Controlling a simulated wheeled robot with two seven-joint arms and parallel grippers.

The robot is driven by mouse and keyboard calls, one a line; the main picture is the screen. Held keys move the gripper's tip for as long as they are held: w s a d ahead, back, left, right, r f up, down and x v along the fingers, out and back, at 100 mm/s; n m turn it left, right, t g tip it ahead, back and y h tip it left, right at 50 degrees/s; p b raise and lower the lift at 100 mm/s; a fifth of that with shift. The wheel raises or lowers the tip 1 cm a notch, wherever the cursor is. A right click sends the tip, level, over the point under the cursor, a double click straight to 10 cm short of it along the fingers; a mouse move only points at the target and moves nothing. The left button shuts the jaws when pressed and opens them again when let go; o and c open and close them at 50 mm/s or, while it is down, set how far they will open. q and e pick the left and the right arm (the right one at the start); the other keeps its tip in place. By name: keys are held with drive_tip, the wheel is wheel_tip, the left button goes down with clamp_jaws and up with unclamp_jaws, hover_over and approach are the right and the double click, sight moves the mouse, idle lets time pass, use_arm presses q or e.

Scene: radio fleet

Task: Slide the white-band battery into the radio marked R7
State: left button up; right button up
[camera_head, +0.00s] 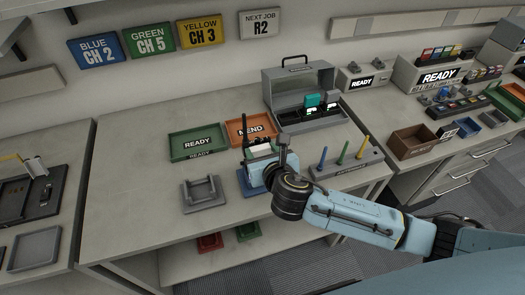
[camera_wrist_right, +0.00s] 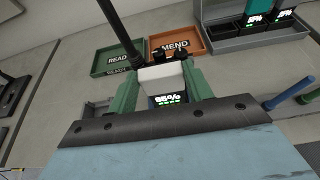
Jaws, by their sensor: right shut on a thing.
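My right gripper (camera_head: 266,170) reaches over the middle table and is shut on the white-band battery. In the right wrist view the battery (camera_wrist_right: 165,80) shows a white top and a dark display reading 95%. A radio with a black antenna (camera_wrist_right: 112,28) and dark knobs stands directly behind it; green parts show on both sides of the battery. In the head view the radio's antenna (camera_head: 244,128) rises beside my gripper, which hides most of the radio. I cannot read the radio's mark or tell how far the battery is in. My left gripper is not in view.
A grey empty cradle (camera_head: 201,194) stands left of my gripper. Behind are a green READY tray (camera_head: 185,139), an orange MEND tray (camera_head: 236,128) and an open grey charger case (camera_head: 268,92) holding batteries. Coloured upright pegs (camera_head: 343,152) stand close on the right. A wall sign (camera_head: 260,23) reads NEXT JOB R2.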

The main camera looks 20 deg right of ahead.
drive_tip(key=shift+p, duration=0.5)
drive_tip(key=shift+r, duration=0.1)
idle(0.6)
drive_tip(key=shift+p, duration=0.5)
drive_tip(key=shift+f+b, duration=1.45)
drive_tip(key=shift+f, duration=1.1)
drive_tip(key=o, duration=1.4)
drive_tip(key=shift+o, duration=0.2)
